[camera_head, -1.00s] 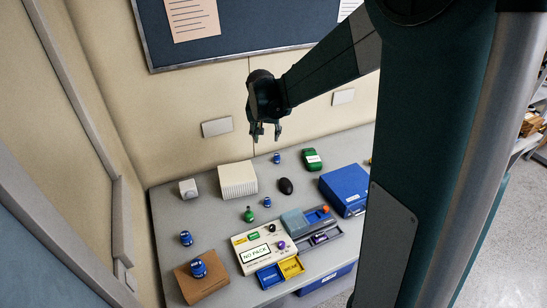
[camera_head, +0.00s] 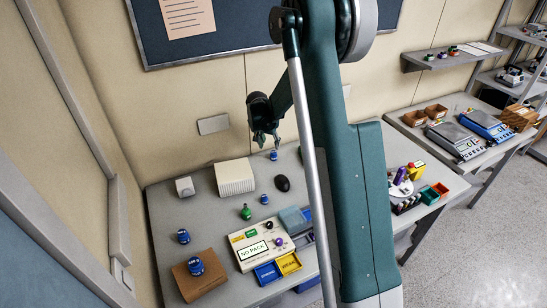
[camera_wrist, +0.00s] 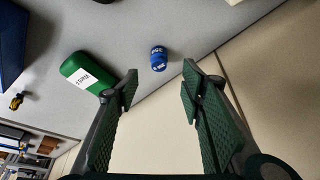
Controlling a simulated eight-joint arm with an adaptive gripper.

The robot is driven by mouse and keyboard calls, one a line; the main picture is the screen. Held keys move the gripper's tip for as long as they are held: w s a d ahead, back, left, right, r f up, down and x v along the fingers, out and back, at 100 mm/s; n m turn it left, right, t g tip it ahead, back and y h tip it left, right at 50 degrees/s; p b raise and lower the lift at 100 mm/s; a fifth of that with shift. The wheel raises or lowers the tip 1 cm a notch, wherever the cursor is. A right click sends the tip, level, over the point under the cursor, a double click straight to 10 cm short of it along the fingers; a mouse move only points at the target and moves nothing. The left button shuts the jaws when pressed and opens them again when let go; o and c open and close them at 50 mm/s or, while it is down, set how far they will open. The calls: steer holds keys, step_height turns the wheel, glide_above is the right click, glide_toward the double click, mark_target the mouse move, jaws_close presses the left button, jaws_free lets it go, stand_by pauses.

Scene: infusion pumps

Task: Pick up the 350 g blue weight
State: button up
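A small blue weight (camera_head: 273,155) stands near the back edge of the table. It also shows in the wrist view (camera_wrist: 159,58), with white lettering that looks like 350 but is too small to be sure. My gripper (camera_head: 266,146) is above the back of the table, close to this weight in the head view. In the wrist view, my gripper (camera_wrist: 160,88) has its fingers spread with nothing between them; the weight appears beyond the gap. Other blue weights are mid-table (camera_head: 264,199), at the left (camera_head: 183,236) and on a brown box (camera_head: 195,265).
A green device (camera_wrist: 88,73) lies near the weight. A dark oval object (camera_head: 282,183) and a white box (camera_head: 235,177) stand in front of it. A pale instrument (camera_head: 262,245) is nearer the front. The wall (camera_head: 232,85) rises right behind the table.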

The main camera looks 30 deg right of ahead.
mark_target(273, 152)
steer(key=shift+x, duration=1.55)
steer(key=shift+w+d, duration=0.1)
steer(key=shift+w, duration=0.05)
steer(key=shift+x, duration=1.25)
steer(key=shift+f, duration=0.1)
steer(key=shift+x, duration=2.5)
steer(key=shift+d, duration=0.1)
steer(key=c, duration=1.1)
steer(key=shift+r, duration=5.05)
